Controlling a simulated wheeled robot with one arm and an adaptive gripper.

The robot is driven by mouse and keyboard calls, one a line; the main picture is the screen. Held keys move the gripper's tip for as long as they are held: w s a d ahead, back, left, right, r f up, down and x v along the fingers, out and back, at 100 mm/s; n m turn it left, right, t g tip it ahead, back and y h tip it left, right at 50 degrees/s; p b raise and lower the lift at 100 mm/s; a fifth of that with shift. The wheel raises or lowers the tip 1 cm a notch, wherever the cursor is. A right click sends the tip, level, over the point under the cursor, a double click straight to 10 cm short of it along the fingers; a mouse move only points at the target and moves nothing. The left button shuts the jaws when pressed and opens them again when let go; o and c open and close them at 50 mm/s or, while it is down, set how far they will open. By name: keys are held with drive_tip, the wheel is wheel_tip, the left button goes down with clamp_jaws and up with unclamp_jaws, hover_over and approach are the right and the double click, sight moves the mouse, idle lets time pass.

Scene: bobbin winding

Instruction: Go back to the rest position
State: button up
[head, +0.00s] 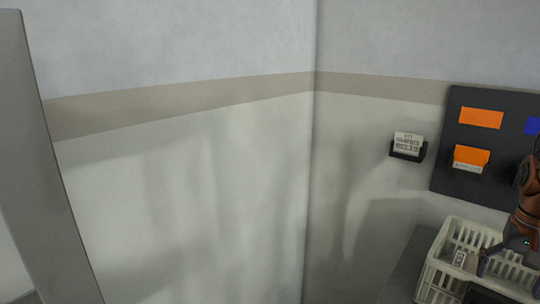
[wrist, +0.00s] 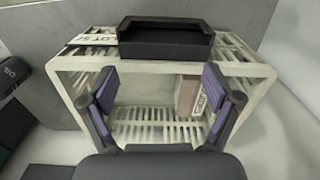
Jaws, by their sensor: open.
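My gripper (wrist: 162,112) is open in the wrist view, with its two purple-padded fingers spread apart. Nothing is between the fingers. It points at a cream slatted crate (wrist: 67,75), which also shows at the lower right of the head view (head: 430,283). A small brown box with a white label (wrist: 190,97) lies inside the crate, beyond the fingers and near the right one. In the head view my gripper (head: 508,262) is partly cut off at the right edge, over the crate.
A black tray (wrist: 165,45) sits at the crate's far rim. A dark board (head: 452,140) with orange cards hangs on the wall. A small black holder with a printed card (head: 408,145) is left of it. A grey panel (head: 45,160) stands at far left.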

drive_tip(key=s+a+f+n+p, duration=0.1)
drive_tip(key=s+a+n, duration=0.15)
drive_tip(key=a, duration=0.65)
drive_tip(key=s+a+f+n, duration=0.1)
drive_tip(key=s+a+n, duration=0.15)
drive_tip(key=a, duration=0.65)
drive_tip(key=s+a+f+n, duration=0.1)
drive_tip(key=s+a+f, duration=0.2)
drive_tip(key=s+a, duration=0.2)
drive_tip(key=s+a+f+n+g+p, duration=0.1)
drive_tip(key=s+a+f, duration=0.3)
drive_tip(key=s, duration=0.5)
drive_tip(key=shift+s+a+f+n+g, duration=0.15)
drive_tip(key=shift+s+a+n+g, duration=0.15)
drive_tip(key=shift+s+a+n, duration=0.15)
